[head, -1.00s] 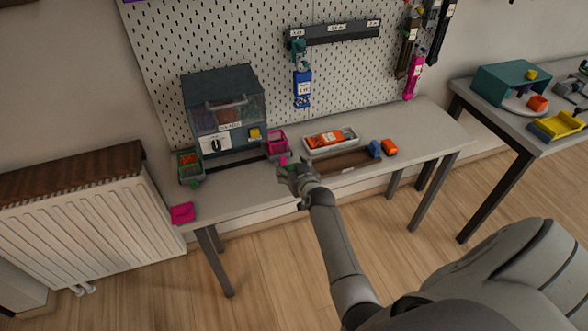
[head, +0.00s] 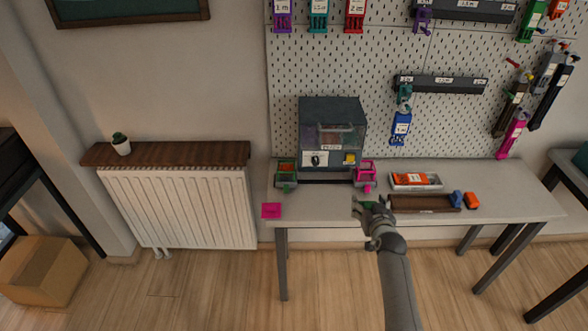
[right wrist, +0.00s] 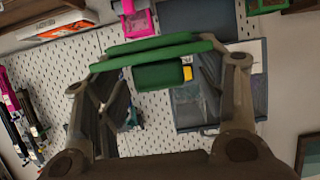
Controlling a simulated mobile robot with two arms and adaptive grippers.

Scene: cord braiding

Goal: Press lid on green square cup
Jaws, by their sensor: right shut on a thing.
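The green square cup (head: 286,172) stands on the table at the left of the dark machine, with orange contents showing in its top. A green edge at the top right of the right wrist view (right wrist: 266,5) appears to be this cup. My right gripper (head: 366,207) is shut on a flat green lid (right wrist: 160,62), which spans its fingers in the right wrist view. The gripper is near the table's front edge, to the right of the green cup and apart from it. The lid looks small and partly hidden in the head view. My left gripper is not in view.
A pink cup (head: 365,173) stands right of the machine (head: 332,138). A pink square lid (head: 271,210) lies at the table's left front corner. A grey tray (head: 416,181), a brown tray (head: 424,203) and blue and orange pieces are to the right.

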